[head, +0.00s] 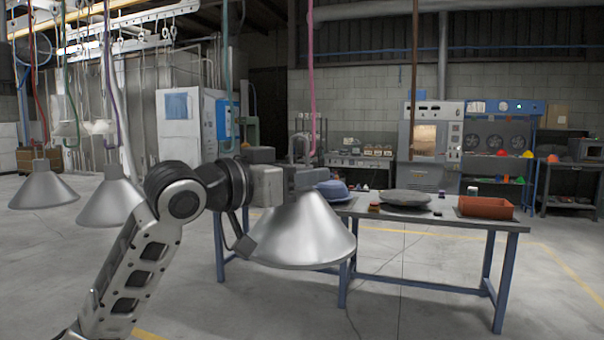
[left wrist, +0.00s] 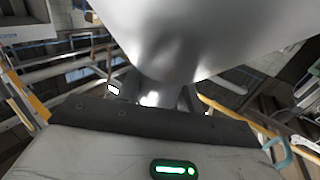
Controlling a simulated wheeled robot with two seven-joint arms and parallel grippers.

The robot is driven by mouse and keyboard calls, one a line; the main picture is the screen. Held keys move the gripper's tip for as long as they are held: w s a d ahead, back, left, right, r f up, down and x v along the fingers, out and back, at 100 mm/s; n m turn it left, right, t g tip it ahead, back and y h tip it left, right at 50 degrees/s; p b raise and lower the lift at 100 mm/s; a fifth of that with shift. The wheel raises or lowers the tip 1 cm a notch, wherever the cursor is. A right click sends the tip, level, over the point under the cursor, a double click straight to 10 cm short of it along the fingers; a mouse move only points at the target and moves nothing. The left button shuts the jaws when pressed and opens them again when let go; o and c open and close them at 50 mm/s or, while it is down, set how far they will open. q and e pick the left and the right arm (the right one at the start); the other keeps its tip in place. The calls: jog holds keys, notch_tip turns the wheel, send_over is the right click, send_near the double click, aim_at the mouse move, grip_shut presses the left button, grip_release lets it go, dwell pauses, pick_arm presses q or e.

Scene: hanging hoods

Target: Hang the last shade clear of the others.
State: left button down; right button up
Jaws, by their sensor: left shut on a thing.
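A silver cone-shaped shade (head: 305,232) is held in front of the workbench, wide rim down and slightly tilted. My left gripper (head: 303,180) is shut on its narrow top, which is mostly hidden. In the left wrist view the shade (left wrist: 200,35) fills the upper middle, close to the camera. Two similar shades hang at the left: one far left (head: 43,190) and one nearer my arm (head: 108,203), its right side partly covered by my arm. A clear gap separates the held shade from both. My right gripper is not in view.
A pink cord (head: 311,80) hangs above the held shade; whether they join is unclear. A teal cord (head: 225,80) and a brown cord (head: 415,70) hang either side.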

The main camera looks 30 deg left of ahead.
pick_arm(q)
jog(key=shift+w+a+p, duration=0.25)
jog(key=shift+w+p, duration=0.25)
jog(key=shift+w, duration=0.5)
jog(key=shift+w, duration=0.1)
jog(key=shift+w+a+p, duration=0.2)
jog(key=shift+w+p, duration=0.3)
jog(key=shift+w, duration=0.2)
jog(key=shift+w+a+p, duration=0.15)
jog(key=shift+w+p, duration=0.35)
jog(key=shift+w, duration=0.15)
jog(key=shift+f+b, duration=0.9)
jog(key=shift+f, duration=0.45)
jog(key=c, duration=0.8)
grip_release()
jog(key=shift+c, duration=0.2)
